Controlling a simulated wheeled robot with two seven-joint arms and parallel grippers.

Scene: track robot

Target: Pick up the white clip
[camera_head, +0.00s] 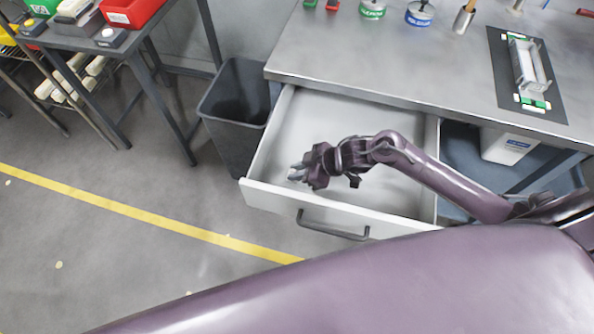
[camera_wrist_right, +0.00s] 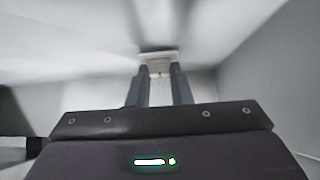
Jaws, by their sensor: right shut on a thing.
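My right gripper (camera_head: 293,174) reaches down into the open white drawer (camera_head: 310,113), near its front left corner. In the right wrist view its two dark fingers (camera_wrist_right: 161,86) are shut on the white clip (camera_wrist_right: 158,62), a small pale piece at the fingertips. In the head view the clip is too small to make out apart from the fingertips. I cannot tell whether it still touches the drawer floor. My left gripper is not in view.
The grey workbench (camera_head: 400,60) stands above the drawer, with a fixture (camera_head: 528,68) on a dark mat at its right. A dark bin (camera_head: 235,110) stands left of the drawer. A side table (camera_head: 165,20) with a red box (camera_head: 130,12) is at upper left.

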